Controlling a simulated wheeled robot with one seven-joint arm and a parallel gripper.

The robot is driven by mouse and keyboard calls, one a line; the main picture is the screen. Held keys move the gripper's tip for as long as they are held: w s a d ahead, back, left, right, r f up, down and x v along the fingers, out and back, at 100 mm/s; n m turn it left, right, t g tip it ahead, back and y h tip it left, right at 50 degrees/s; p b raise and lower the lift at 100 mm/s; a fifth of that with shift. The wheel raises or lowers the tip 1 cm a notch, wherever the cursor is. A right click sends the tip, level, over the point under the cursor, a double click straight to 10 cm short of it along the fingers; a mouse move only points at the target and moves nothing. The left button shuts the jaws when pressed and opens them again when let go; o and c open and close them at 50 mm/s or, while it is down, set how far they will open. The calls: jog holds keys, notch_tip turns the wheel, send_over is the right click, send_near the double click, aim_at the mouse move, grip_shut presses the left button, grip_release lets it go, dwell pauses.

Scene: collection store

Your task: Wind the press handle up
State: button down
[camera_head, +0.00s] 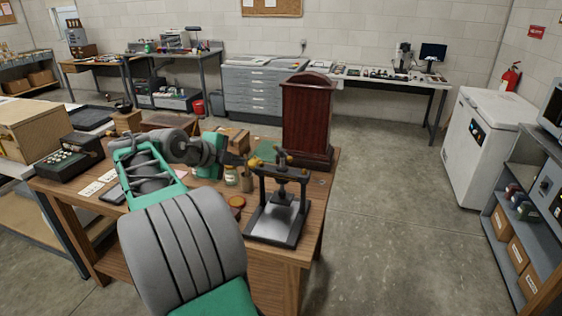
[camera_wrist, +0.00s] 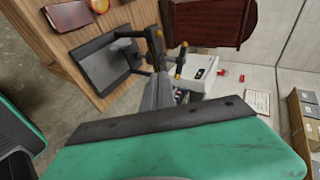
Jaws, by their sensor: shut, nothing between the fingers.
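The press (camera_head: 276,222) stands near the front right edge of the wooden table, a dark frame with a pale plate at its base. Its handle (camera_head: 281,156) is at the top of the screw, with yellowish knobs. In the wrist view the press (camera_wrist: 105,62) appears turned on its side, with the handle (camera_wrist: 182,52) just beyond my fingers. My gripper (camera_head: 244,159) is shut and empty, close to the left side of the handle. In the wrist view my gripper (camera_wrist: 158,88) points at the press top. Whether it touches the handle I cannot tell.
A tall dark red wooden case (camera_head: 307,120) stands right behind the press. A small red-lidded jar (camera_head: 237,203) and a glass jar (camera_head: 231,175) stand left of it. A white chest freezer (camera_head: 490,140) is at the right. The floor right of the table is clear.

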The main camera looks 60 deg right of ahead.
jog(key=s+d+m+g, duration=0.2)
jog(key=s+d+m, duration=0.1)
jog(key=m, duration=0.1)
jog(key=p, duration=0.3)
send_near(287, 156)
notch_tip(287, 156, down, 4)
jog(key=d, duration=0.3)
jog(key=s+d+p, duration=0.1)
jog(key=d+p, duration=0.1)
jog(key=d, duration=0.1)
jog(key=shift+s+d, duration=0.1)
jog(key=shift+s, duration=0.3)
jog(key=shift+s+d+f+n+t+h+b, duration=0.1)
jog(key=shift+f+n+t+h+b, duration=0.3)
jog(key=shift+b, duration=0.85)
